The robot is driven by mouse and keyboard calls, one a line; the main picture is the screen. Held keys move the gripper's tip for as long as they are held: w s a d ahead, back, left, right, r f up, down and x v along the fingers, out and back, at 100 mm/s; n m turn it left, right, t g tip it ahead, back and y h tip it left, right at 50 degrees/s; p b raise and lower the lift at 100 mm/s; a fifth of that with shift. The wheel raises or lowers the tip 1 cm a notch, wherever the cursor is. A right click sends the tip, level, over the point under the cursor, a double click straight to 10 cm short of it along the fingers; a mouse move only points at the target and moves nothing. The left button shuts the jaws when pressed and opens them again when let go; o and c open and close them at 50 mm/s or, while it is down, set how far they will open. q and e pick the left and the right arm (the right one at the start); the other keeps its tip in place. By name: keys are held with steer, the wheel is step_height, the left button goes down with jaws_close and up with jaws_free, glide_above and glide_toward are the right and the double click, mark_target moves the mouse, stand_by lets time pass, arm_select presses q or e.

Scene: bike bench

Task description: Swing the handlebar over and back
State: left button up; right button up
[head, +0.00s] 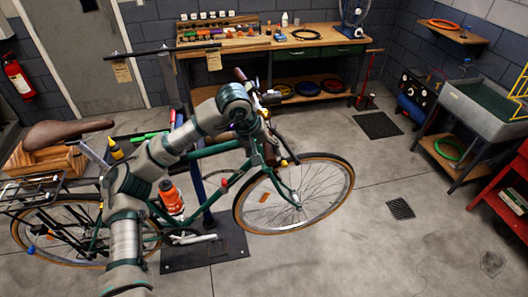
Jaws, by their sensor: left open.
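A green bicycle (215,148) is mounted at a repair stand, with its front wheel (349,192) to the right, turned at an angle. One brown handlebar grip (239,74) points up and away at the far side. The rest of the handlebar is largely hidden behind my left arm and wrist. My left arm reaches across the frame from the lower left. My left gripper (268,132) is open at the front of the bike, close by the handlebar. I cannot tell whether it touches the bar. My right gripper is not in view.
The stand's dark base plate (205,257) lies under the bike. A brown saddle (68,133) and orange bottle (171,197) are near my arm. A workbench (320,42) stands behind; a sink (484,97) and red cabinet (508,188) are right.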

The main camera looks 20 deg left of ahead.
arm_select(q)
steer(key=v, duration=0.4)
steer(key=d+v, duration=0.1)
steer(key=v, duration=0.1)
steer(key=shift+r, duration=0.2)
steer(key=v, duration=0.5)
steer(key=shift+a+r, duration=0.15)
steer(key=shift+a, duration=0.2)
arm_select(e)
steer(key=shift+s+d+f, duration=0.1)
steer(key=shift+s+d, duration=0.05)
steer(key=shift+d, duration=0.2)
